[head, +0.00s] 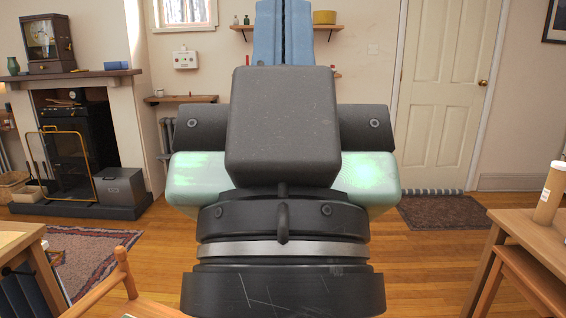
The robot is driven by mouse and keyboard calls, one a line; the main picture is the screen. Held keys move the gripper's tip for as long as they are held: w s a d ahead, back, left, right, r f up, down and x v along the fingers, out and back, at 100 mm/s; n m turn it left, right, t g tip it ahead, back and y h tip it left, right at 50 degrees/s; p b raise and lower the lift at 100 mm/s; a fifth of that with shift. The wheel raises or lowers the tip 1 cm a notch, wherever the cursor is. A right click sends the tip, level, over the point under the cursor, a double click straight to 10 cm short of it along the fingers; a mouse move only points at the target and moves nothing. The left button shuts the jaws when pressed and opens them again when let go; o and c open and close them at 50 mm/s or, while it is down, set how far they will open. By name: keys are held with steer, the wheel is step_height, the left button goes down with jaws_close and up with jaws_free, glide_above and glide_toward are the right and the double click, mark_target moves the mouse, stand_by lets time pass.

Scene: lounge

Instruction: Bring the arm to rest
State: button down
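My gripper (284,12) stands upright in the middle of the head view, seen from close behind. Its two blue fingers point up to the top edge of the picture and lie side by side with only a narrow dark seam between them. The gripper looks shut, with nothing seen in it. The fingertips reach the picture's edge, so their very ends may be cut off. My dark wrist and the pale green-white gripper body fill the centre and hide the room behind them.
A wooden chair (121,283) and another table's edge (16,240) are at the lower left. A fireplace with a metal box (120,187) is farther left. Wooden floor (430,260) shows between.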

step_height(320, 180, up, 33)
steer(key=p, duration=3)
steer(key=shift+w+f, duration=0.1)
